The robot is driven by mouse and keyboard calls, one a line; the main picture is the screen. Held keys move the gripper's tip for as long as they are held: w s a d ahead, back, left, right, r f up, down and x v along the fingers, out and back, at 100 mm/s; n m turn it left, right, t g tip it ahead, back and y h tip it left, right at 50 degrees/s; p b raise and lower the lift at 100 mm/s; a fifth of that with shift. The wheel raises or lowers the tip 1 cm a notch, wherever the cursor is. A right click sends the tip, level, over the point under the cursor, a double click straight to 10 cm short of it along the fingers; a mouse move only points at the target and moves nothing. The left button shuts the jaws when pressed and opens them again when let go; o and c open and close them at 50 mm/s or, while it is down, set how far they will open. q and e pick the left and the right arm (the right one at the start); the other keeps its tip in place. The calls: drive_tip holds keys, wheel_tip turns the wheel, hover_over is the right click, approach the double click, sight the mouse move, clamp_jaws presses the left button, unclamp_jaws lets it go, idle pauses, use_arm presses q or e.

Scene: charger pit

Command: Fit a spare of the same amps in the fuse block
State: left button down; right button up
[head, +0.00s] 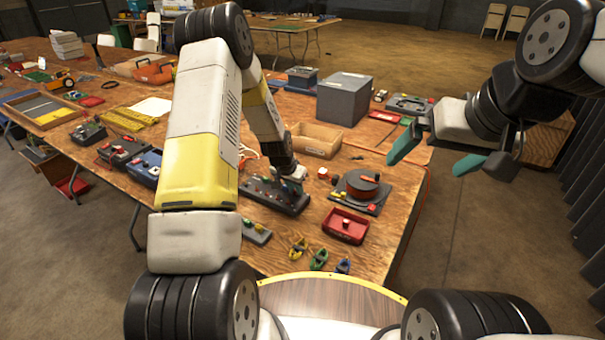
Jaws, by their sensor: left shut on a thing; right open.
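The fuse block (275,202) appears to be the long dark block with small coloured pieces on top, on the wooden table in front of me. My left gripper (293,185) is low over its right end. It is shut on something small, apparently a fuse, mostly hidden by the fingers. I cannot tell whether that piece is seated in the block or above it. A small grey-green holder (256,232) with small pieces lies in front of the block. A red tray (345,226) with small items sits to the right. My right gripper (425,164) is open and empty, past the table's right side.
An open cardboard box (316,140) and a grey box (343,98) stand behind. Several small coloured clamps (318,259) lie at the front edge. My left arm hides part of the table.

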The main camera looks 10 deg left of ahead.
use_arm(q)
drive_tip(key=c, duration=0.9)
unclamp_jaws()
drive_tip(key=shift+a, duration=0.1)
drive_tip(key=shift+c, duration=0.2)
drive_tip(key=shift+r, duration=0.1)
drive_tip(key=shift+r, duration=3.65)
